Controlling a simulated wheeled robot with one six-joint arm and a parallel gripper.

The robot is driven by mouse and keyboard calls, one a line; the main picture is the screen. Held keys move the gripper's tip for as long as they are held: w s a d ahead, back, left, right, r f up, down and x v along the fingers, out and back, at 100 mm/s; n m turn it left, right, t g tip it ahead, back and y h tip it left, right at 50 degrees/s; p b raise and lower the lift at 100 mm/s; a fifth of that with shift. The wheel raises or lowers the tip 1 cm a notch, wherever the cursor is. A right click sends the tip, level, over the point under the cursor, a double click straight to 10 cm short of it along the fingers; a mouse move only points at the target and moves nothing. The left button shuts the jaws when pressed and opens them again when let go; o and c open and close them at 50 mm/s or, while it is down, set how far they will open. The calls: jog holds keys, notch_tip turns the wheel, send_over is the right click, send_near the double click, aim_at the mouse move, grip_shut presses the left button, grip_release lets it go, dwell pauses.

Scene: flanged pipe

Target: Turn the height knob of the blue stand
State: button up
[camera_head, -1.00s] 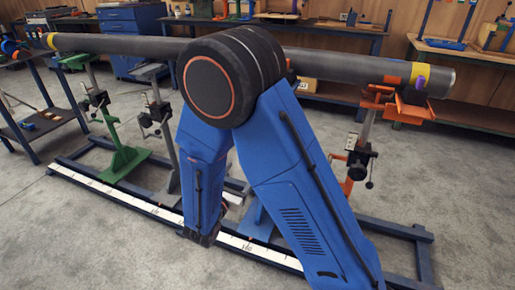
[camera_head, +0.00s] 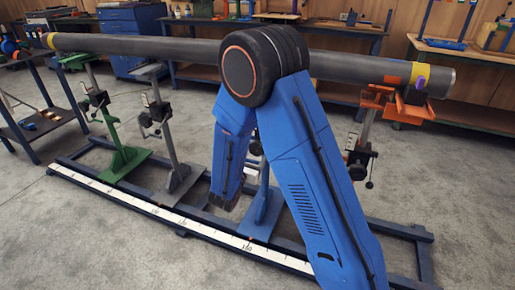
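The blue stand (camera_head: 262,212) is on the rail frame, right of the middle. Its blue base and lower post show; my arm hides its upper part, and I cannot make out its height knob. My forearm hangs down just left of its post. A small pale part beside the post, probably my gripper (camera_head: 250,171), shows behind the forearm. Its fingers cannot be made out, nor whether it touches the stand.
A long grey pipe (camera_head: 140,45) runs across above the stands, behind my arm's elbow. A green stand (camera_head: 122,160) and a grey stand (camera_head: 180,175) are to the left, an orange stand (camera_head: 362,150) to the right. A white scale (camera_head: 150,208) lies along the frame's front.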

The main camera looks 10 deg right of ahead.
aim_at(256, 150)
jog(key=shift+x, duration=1.85)
jog(key=c, duration=1)
